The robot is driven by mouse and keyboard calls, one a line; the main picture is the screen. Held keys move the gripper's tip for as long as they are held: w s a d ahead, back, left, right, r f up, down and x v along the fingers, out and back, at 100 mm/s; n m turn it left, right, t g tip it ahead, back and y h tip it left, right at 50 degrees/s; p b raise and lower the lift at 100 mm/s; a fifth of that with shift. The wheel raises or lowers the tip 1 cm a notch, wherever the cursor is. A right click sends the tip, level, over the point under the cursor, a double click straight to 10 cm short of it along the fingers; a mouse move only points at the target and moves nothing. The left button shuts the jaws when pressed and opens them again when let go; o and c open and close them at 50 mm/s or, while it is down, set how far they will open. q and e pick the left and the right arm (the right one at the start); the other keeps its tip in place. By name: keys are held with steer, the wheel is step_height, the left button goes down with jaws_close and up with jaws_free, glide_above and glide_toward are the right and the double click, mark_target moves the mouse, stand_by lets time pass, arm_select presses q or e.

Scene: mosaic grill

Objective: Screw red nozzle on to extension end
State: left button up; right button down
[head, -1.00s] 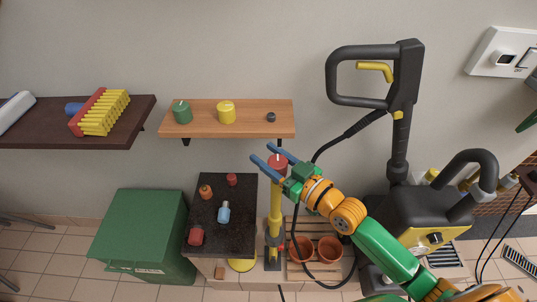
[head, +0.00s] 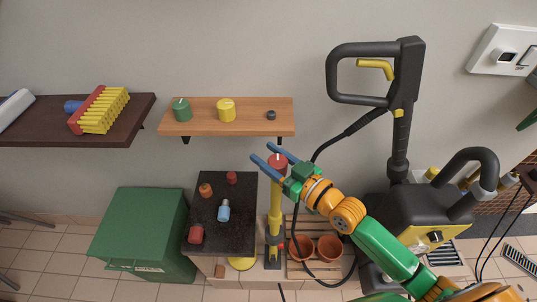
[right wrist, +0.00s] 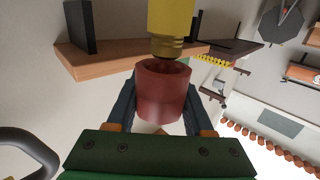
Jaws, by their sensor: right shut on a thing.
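The red nozzle (head: 277,161) is a short red cup between the blue fingers of my right gripper (head: 274,155). In the right wrist view, the gripper is shut on the nozzle (right wrist: 163,92), with one dark finger on each side. The yellow extension (head: 275,205) stands upright below the nozzle in the head view. In the right wrist view its yellow end (right wrist: 171,18) with a brass-coloured threaded tip (right wrist: 167,48) is in line with the nozzle's open rim. I cannot tell whether the tip is inside the rim. My left gripper is not in view.
A dark counter (head: 240,240) with small red, orange and blue pieces stands left of the extension. A wooden shelf (head: 245,130) with green and yellow pieces is behind. A black and yellow pressure washer (head: 415,225) stands right. Terracotta pots (head: 329,247) sit on a slatted base below.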

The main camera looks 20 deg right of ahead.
mark_target(284, 174)
steer(key=shift+f+b, duration=0.9)
steer(key=shift+f, duration=0.2)
steer(key=shift+c, duration=1)
jaws_free()
steer(key=v, duration=0.6)
steer(key=shift+s+d+b, duration=0.2)
steer(key=shift+s+b, duration=0.15)
steer(key=shift+s+d, duration=0.1)
steer(key=shift+s, duration=0.05)
steer(key=shift+c, duration=0.3)
